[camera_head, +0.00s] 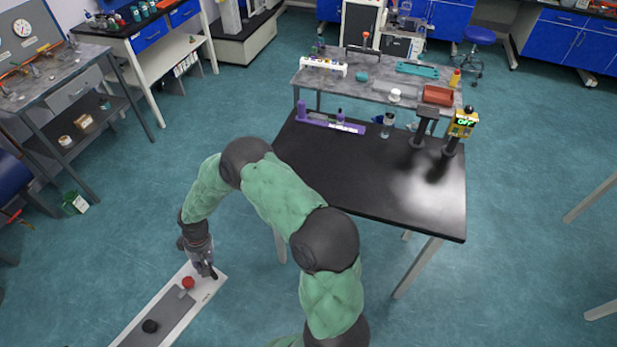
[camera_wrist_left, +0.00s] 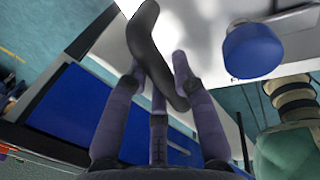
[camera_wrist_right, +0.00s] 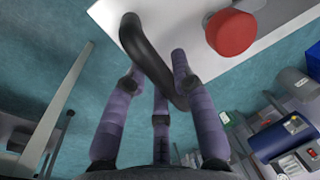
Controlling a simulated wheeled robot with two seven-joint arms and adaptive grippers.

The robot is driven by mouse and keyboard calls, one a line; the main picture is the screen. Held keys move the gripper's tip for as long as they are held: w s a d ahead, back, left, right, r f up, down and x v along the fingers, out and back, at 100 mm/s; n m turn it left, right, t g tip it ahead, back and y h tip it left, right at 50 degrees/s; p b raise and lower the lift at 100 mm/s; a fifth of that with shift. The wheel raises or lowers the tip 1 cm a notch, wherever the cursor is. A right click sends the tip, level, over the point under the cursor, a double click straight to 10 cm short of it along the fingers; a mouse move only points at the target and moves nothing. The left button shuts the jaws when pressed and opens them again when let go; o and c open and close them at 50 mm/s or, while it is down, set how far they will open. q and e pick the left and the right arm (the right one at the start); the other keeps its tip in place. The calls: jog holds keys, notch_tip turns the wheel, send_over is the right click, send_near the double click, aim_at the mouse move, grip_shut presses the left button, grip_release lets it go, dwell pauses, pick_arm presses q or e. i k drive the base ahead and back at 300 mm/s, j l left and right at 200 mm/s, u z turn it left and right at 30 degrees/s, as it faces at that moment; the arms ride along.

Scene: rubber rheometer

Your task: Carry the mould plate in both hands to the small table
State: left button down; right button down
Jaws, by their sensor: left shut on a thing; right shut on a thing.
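The mould plate (camera_head: 170,313) is a long white-edged slab with a grey middle, a red knob (camera_head: 188,282) and a black knob (camera_head: 150,326). It lies across the lower left of the head view, its near end cut off. My right gripper (camera_head: 203,265) is shut on the dark curved handle (camera_wrist_right: 150,45) at the plate's far end, beside the red knob. My left gripper (camera_wrist_left: 159,66) shows only in its wrist view, shut on a similar dark handle (camera_wrist_left: 143,28) beside a blue knob (camera_wrist_left: 253,50). A black-topped table (camera_head: 375,185) stands right of the plate.
The black table holds a purple rack (camera_head: 330,124), a bottle (camera_head: 387,125) and two dark stands at its far side; its near part is bare. A cluttered grey table (camera_head: 380,82) stands behind. Workbenches line the left. Open floor (camera_head: 130,215) surrounds the plate.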

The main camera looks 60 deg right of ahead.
aim_at(361, 180)
jog(key=l+z, duration=0.15)
jog(key=z, duration=2.35)
